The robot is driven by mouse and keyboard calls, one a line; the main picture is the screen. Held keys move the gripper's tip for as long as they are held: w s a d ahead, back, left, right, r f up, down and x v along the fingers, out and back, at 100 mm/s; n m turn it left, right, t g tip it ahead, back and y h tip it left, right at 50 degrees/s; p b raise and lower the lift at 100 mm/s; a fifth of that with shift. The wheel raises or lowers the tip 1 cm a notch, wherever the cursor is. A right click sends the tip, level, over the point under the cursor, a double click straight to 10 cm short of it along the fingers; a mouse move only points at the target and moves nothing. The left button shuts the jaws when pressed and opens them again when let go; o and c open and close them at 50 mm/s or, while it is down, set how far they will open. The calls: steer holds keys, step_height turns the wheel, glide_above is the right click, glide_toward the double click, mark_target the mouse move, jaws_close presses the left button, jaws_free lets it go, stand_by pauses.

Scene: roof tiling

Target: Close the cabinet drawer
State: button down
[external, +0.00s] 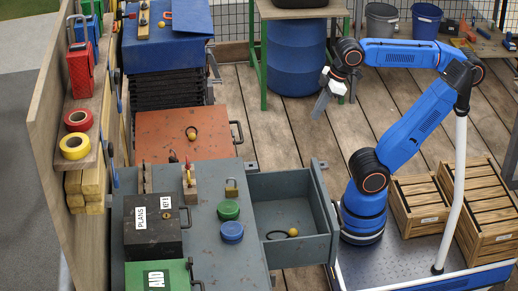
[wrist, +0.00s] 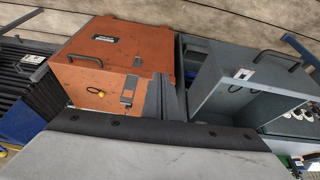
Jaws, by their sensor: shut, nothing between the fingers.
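The grey cabinet (external: 205,262) stands at lower centre in the external view. Its drawer (external: 318,185) is pulled out to the right, with a handle on its front. A yellow ball (external: 293,232) and a dark ring (external: 276,235) lie inside. In the wrist view the grey drawer front with its handle (wrist: 278,60) shows at the right. My gripper (external: 322,105) is shut and empty. It hangs in the air beyond the drawer, apart from it. Its grey fingers (wrist: 165,98) also show in the wrist view, between the orange cabinet and the grey drawer.
An orange cabinet (external: 165,140) stands just behind the grey one. Wooden crates (external: 415,205) stand at right. The plank floor between is clear.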

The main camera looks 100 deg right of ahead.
steer(key=w+a+n, duration=0.1)
steer(key=a+n, duration=0.6)
steer(key=w+a+n+g, duration=0.1)
steer(key=w+a+n, duration=0.1)
steer(key=a+n, duration=0.5)
steer(key=w+a+r+n, duration=0.1)
steer(key=a+n, duration=0.6)
steer(key=a, duration=0.1)
steer(key=shift+w+a, duration=0.4)
steer(key=s+a+f+n, duration=0.1)
steer(key=s+a+n, duration=0.55)
steer(key=a, duration=0.35)
steer(key=s+a+f+n, duration=0.1)
steer(key=s+a+n, duration=0.5)
steer(key=a+n, duration=0.3)
glide_toward(342, 229)
steer(key=shift+m+t, duration=0.3)
steer(key=shift+m, duration=0.15)
steer(key=shift+w+a+f, duration=0.45)
steer(key=shift+w+f, duration=0.25)
steer(key=shift+f, duration=0.35)
steer(key=shift+w+a+f, duration=0.45)
steer(key=shift+w+f, duration=0.25)
steer(key=shift+f, duration=0.35)
steer(key=shift+w+a+f, duration=0.45)
steer(key=shift+w+f, duration=0.25)
steer(key=shift+f, duration=0.4)
